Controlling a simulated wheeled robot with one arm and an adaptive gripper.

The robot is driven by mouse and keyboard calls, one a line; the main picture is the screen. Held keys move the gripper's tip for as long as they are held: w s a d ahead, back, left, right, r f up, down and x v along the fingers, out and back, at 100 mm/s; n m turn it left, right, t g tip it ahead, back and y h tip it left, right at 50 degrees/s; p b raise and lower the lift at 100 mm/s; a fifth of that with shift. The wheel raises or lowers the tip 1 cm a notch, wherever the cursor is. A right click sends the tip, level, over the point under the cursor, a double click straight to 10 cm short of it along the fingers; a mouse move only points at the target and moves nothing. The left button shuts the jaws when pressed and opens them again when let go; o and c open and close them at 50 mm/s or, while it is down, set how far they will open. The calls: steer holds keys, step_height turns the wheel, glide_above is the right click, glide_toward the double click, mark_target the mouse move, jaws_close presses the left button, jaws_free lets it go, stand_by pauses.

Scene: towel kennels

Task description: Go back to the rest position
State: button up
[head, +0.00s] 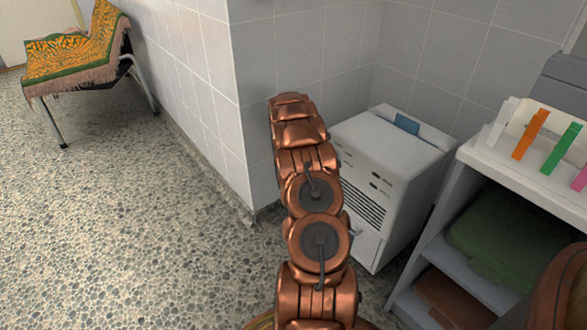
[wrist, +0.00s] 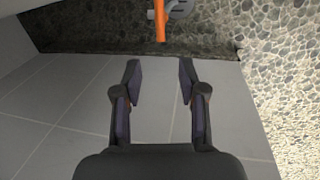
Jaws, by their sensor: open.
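My gripper (wrist: 160,80) is open and empty in the wrist view, its two dark fingers spread apart. Tiled wall (wrist: 75,110) and pebbled floor (wrist: 285,100) show beyond the fingers, with nothing between them. In the head view my copper arm rises through the middle of the picture, in front of the wall corner. The fingers cannot be made out there.
A white appliance (head: 385,150) stands right of my arm. Further right is a grey shelf unit (head: 455,265) with coloured clips on top and a green towel (head: 500,235) inside. A cloth-draped chair (head: 75,60) stands far left. The left floor (head: 110,220) is clear.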

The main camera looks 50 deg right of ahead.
steer(key=shift+r, duration=0.1)
steer(key=s+a+r+p, duration=0.1)
steer(key=a+r+p, duration=0.75)
steer(key=r, duration=0.65)
steer(key=s+a+r+p, duration=0.1)
steer(key=a+r+p, duration=0.5)
steer(key=a+r, duration=0.7)
steer(key=s+a+r+p, duration=0.1)
steer(key=a+r+p, duration=0.8)
steer(key=r, duration=0.7)
steer(key=s+a+r+n+y+p, duration=0.2)
steer(key=s+a+r+p, duration=0.85)
steer(key=a+r, duration=0.45)
steer(key=s+a+r+p, duration=0.4)
steer(key=s+a, duration=0.1)
steer(key=s, duration=0.2)
steer(key=s+a+r+n+g+p, duration=0.1)
steer(key=s+a+r+p, duration=0.3)
steer(key=s, duration=0.3)
steer(key=shift+s+a+p, duration=0.3)
steer(key=shift+s+a, duration=0.1)
steer(key=shift+d+r, duration=0.1)
steer(key=shift+d, duration=0.05)
